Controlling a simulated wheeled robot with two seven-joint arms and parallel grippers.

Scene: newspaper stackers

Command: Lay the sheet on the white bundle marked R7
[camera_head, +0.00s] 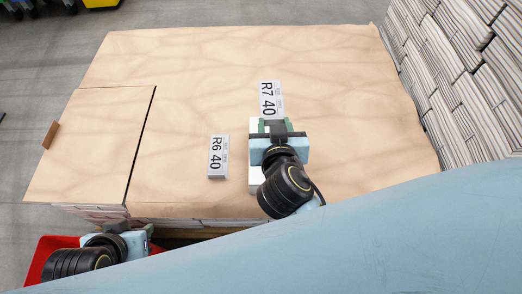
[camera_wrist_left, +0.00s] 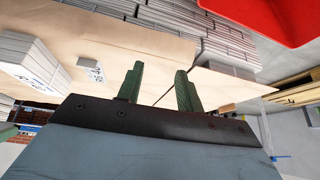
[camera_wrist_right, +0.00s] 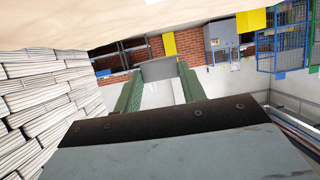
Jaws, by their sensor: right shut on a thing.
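A grey-white sheet printed "R7 40" (camera_head: 269,97) juts out beyond my right gripper (camera_head: 276,128), which is shut on it over the brown-covered table (camera_head: 330,95). In the right wrist view a pale grey piece (camera_wrist_right: 160,70) shows between the fingertips. A white surface (camera_head: 258,183), perhaps the bundle, shows beside and under the right gripper; most of it is hidden and I cannot read its marking. A second sheet printed "R6 40" (camera_head: 218,155) lies to its left. My left gripper (camera_wrist_left: 160,85) is open and empty, near the table's front left corner.
Tall stacks of newspapers (camera_head: 465,70) stand along the right edge. A small brown block (camera_head: 50,135) is at the far left edge. A red crate (camera_head: 48,250) sits below the front left corner.

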